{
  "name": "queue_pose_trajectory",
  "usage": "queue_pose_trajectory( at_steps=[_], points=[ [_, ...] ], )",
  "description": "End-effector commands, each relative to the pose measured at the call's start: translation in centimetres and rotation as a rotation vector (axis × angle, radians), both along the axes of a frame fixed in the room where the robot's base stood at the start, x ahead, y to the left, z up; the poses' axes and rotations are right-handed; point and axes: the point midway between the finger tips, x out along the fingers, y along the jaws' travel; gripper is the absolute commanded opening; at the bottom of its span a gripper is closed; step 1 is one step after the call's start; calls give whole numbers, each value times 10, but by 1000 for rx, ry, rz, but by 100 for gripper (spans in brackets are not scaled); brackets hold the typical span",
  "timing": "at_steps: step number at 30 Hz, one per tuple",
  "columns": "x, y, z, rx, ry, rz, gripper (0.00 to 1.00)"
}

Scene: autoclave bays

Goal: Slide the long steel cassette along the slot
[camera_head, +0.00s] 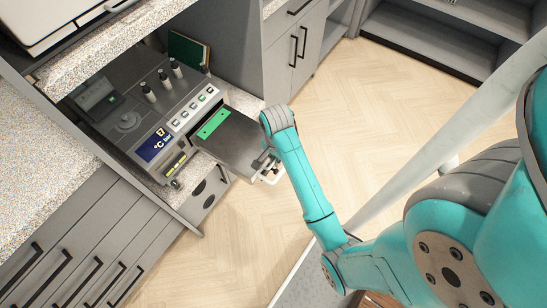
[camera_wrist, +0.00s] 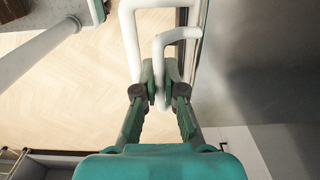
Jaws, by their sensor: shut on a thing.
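The long steel cassette (camera_head: 236,146) is a flat dark grey box with a green label on top. It sticks out of the front of the autoclave (camera_head: 168,133), and its inner end is hidden inside the slot. Its white handle is at the outer end; in the wrist view the handle (camera_wrist: 130,38) is a bent white bar. My gripper (camera_wrist: 161,82) is shut on this handle. In the head view my gripper (camera_head: 266,164) is at the cassette's outer end, partly hidden by my arm. The cassette's grey side (camera_wrist: 255,70) fills the right of the wrist view.
The autoclave has a lit display, a row of buttons and several small dark bottles (camera_head: 163,80) on top. Speckled counters (camera_head: 40,165) and grey drawers lie to the left. A grey cabinet (camera_head: 290,50) stands behind. The wooden floor (camera_head: 400,90) to the right is open.

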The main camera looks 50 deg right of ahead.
Motion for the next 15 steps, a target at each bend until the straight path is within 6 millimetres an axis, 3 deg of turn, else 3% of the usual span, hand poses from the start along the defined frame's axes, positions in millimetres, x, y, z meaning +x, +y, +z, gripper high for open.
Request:
queue_pose_trajectory(
  at_steps=[9,15],
  points=[
    [-19,0,0,1,1,-2,0],
    [-21,0,0,1,3,-1,0]
  ],
)
